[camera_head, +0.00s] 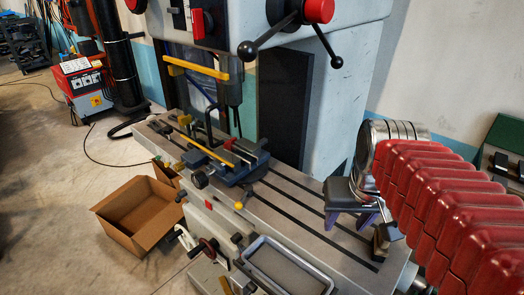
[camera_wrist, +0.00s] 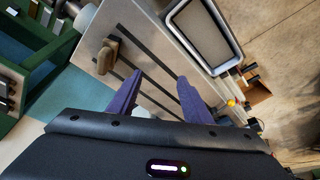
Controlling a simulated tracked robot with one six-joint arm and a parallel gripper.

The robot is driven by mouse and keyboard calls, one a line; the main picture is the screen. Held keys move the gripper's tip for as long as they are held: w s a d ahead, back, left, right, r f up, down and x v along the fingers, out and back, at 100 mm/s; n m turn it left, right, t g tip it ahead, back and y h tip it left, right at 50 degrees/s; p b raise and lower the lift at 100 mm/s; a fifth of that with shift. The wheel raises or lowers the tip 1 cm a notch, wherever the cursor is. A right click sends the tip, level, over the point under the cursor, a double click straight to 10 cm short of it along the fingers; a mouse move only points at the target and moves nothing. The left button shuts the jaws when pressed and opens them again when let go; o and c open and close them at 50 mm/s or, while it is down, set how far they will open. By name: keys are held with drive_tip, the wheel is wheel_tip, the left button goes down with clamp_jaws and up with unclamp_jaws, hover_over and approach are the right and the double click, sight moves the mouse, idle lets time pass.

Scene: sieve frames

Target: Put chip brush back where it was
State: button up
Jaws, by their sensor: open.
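A small tan-brown piece with a narrow end (camera_wrist: 108,54), which looks like the chip brush, is on the slotted metal table in the wrist view. It also shows as a small dark and tan shape near the table's right end in the head view (camera_head: 382,240); its bristles are not clear. My gripper (camera_wrist: 157,88) is open, its two purple fingers spread above the table to one side of that piece. In the head view my gripper (camera_head: 352,218) is over the table's right part. A pale patch shows between the fingers; I cannot tell what it is.
A grey-rimmed tray (camera_head: 252,250) is at the table's front edge. A blue vise (camera_head: 225,172) is clamped farther left under the drill press. An open cardboard box (camera_head: 115,205) stands on the floor. Green shelving (camera_wrist: 30,100) is at the wrist view's left.

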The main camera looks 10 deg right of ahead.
drive_tip(key=s+a+f+n+t+y, duration=0.1)
drive_tip(key=s+a+n+t, duration=0.1)
drive_tip(key=a, duration=0.7)
drive_tip(key=shift+s+a+f+n, duration=0.15)
drive_tip(key=shift+s+a+n, duration=0.3)
drive_tip(key=shift+s, duration=0.2)
idle(0.4)
